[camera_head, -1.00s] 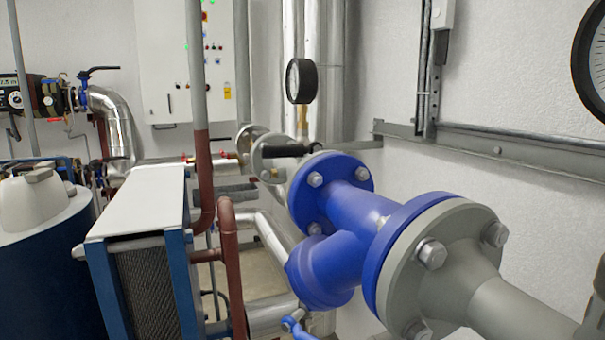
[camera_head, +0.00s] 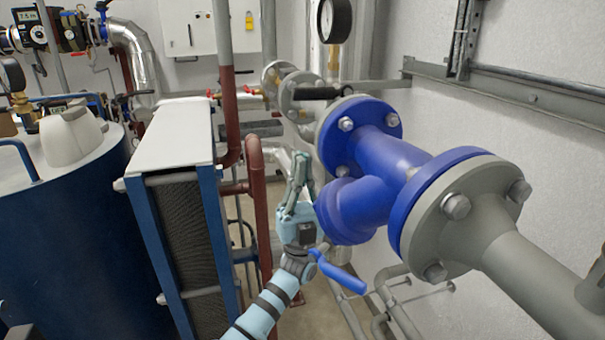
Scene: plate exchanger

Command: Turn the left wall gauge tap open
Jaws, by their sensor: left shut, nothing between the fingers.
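The left wall gauge (camera_head: 336,19) is a round black-rimmed dial at the top of the head view, cut off by the upper edge. A brass stem (camera_head: 333,62) runs down below it. My right gripper is not in view.
A big blue flanged fitting (camera_head: 372,150) fills the centre right. A blue lever (camera_head: 340,275) shows beside my left wrist. A brown pipe (camera_head: 260,200) and a plate exchanger (camera_head: 185,230) stand left of my arm.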

